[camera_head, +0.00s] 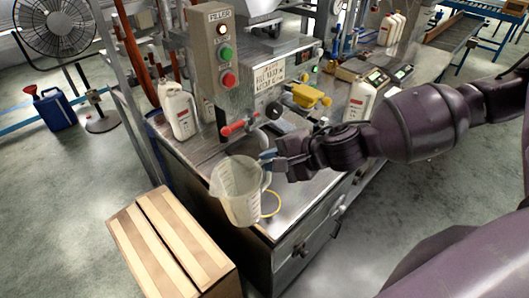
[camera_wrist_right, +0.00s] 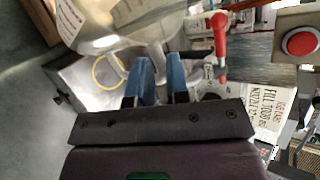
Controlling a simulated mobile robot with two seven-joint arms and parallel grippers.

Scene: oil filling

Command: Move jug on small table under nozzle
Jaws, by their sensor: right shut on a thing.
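A translucent measuring jug (camera_head: 238,190) is upright at the front left edge of the steel counter; whether it touches the counter is unclear. My right gripper (camera_head: 268,162) comes from the right and is shut on its handle. In the right wrist view, the blue fingertips (camera_wrist_right: 160,68) are on either side of the handle, and the jug (camera_wrist_right: 115,25) fills the upper left. The filler's red-handled valve (camera_head: 235,127) is behind and above the jug; the nozzle outlet is hard to make out. The slatted wooden small table (camera_head: 130,232) stands empty at the lower left. My left gripper is not in view.
A yellow ring (camera_head: 271,204) lies on the counter beside the jug. A white bottle (camera_head: 178,110) stands behind left, and another (camera_head: 358,100) stands behind my right arm. The filler's button box (camera_head: 222,50) rises above the valve. Open floor lies left.

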